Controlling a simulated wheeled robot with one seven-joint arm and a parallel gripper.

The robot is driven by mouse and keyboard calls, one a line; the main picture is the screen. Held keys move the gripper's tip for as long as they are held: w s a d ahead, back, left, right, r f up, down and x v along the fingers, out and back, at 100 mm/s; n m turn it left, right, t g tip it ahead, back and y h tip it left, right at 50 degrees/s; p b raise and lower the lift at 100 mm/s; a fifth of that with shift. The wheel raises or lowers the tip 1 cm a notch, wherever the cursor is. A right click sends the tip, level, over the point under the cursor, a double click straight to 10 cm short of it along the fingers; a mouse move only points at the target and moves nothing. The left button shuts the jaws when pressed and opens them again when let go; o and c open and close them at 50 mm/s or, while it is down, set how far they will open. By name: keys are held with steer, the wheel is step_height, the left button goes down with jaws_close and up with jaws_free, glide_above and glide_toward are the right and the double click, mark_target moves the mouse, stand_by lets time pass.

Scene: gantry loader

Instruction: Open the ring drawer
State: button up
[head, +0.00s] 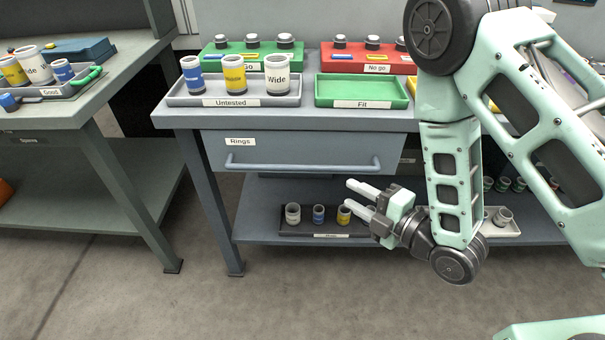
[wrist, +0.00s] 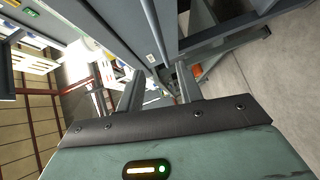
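The ring drawer (head: 290,150) is shut in the front of the bench, with a "Rings" label at its upper left. Its long horizontal bar handle (head: 300,165) runs across the drawer front. My gripper (head: 352,196) is in front of the bench, below and right of the handle's middle, with its fingers pointing left. The fingers are apart and nothing is between them.
A lower shelf (head: 262,205) holds trays of small parts behind my gripper. Floor in front is clear.

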mark_target(307, 170)
steer(key=b+x, duration=0.3)
steer(key=x, duration=1.2)
steer(key=shift+w+a, duration=0.25)
steer(key=shift+w, duration=0.05)
jaws_close()
